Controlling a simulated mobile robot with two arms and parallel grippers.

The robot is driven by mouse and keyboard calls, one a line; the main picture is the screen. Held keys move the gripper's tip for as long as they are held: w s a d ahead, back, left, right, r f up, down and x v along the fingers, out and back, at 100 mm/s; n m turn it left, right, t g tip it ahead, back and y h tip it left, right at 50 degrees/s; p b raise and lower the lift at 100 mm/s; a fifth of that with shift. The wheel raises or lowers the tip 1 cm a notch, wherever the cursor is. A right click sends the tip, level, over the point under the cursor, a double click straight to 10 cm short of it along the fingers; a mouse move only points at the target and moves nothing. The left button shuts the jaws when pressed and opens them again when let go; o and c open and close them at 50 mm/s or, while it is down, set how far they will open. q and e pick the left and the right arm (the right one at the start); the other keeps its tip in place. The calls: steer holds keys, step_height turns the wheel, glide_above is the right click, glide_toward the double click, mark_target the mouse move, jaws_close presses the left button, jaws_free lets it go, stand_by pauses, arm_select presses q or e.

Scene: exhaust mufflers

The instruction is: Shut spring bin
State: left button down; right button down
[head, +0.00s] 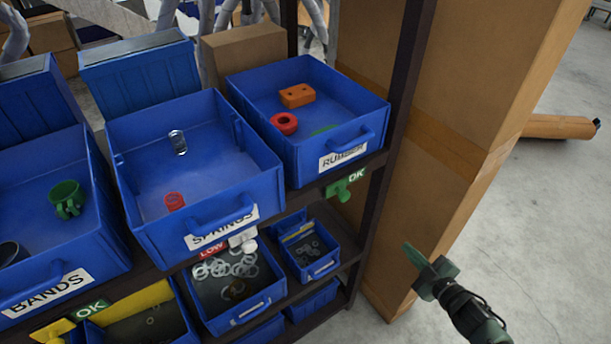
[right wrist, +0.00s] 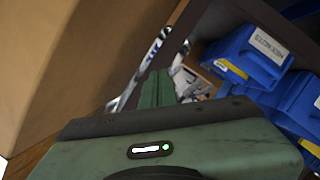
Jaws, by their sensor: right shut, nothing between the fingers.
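The springs bin (head: 150,215) is a blue open-topped drawer with a handle and a "SPRINGS" label, in the middle of the shelf in the head view. It sticks out toward me, past the front of the rubber bin. A metal spring and a small red part lie in it. My right gripper (head: 411,252) is shut and empty, in front of the cardboard at the right, well apart from the bin. In the right wrist view its green fingers (right wrist: 158,88) are together. My left gripper is not in view.
The rubber bin (head: 350,112) stands right of the springs bin, the bands bin (head: 95,230) left. Smaller bins (head: 245,316) sit on the shelf below. A dark rack post (head: 395,130) and a tall cardboard box (head: 460,90) stand at the right.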

steer(key=s+a+r+n+g+y, duration=0.1)
steer(key=a+r+n+y, duration=0.3)
steer(key=r, duration=0.5)
steer(key=s+a+r+n+g+y, duration=0.1)
steer(key=a+r+n+g+y, duration=0.15)
steer(key=a+r+n, duration=0.4)
steer(key=s+a+r+n+g+y, duration=0.1)
steer(key=r+n+y, duration=0.25)
steer(key=r, duration=0.65)
steer(key=s+a+r+n+g+y, duration=0.2)
steer(key=s+a+r+n+g, duration=0.4)
steer(key=s, duration=0.3)
steer(key=shift+n, duration=0.4)
steer(key=p+x, duration=0.2)
steer(key=x, duration=0.1)
steer(key=w+p+x, duration=0.1)
steer(key=p+x, duration=0.1)
steer(key=x, duration=0.2)
steer(key=w+r+p+x, duration=0.1)
steer(key=p+x, duration=0.1)
steer(key=x, duration=0.2)
steer(key=shift+w+a+f, duration=0.2)
steer(key=shift+w+f, duration=0.05)
steer(key=shift+w, duration=0.25)
